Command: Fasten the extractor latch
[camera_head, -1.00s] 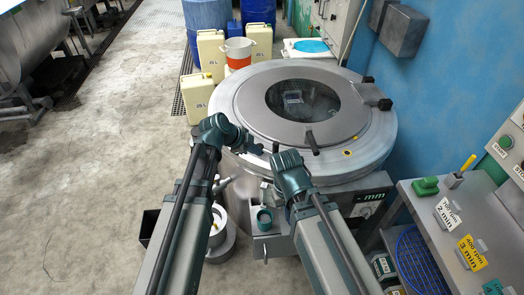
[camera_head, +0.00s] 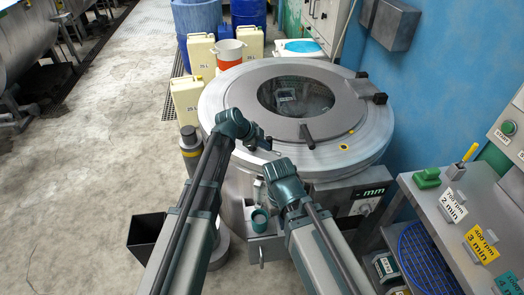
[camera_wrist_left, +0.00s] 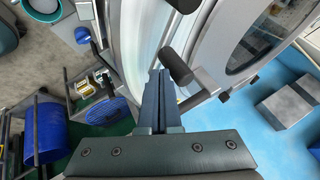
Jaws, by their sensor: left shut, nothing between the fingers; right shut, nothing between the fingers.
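The extractor (camera_head: 235,95) is a round grey steel drum with its lid (camera_head: 325,118) lying closed and a dark round window in it. A black handle (camera_head: 307,137) stands up from the lid's near side. A yellow-ringed black spot (camera_head: 344,147) is on the rim to its right; I cannot tell which part is the latch. My left gripper (camera_head: 268,145) is shut and empty over the near rim. In the left wrist view its fingers (camera_wrist_left: 158,95) are just left of a black cylindrical grip (camera_wrist_left: 176,66); contact is unclear. My right gripper (camera_head: 260,188) is shut, lower, before the drum's front.
A control box (camera_head: 370,192) is on the drum's near right side. A bench (camera_head: 432,205) with tags and a blue basket (camera_head: 422,258) stands at right. Pale canisters (camera_head: 187,95) and an orange-white bucket (camera_head: 229,55) stand behind. The floor at left is open.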

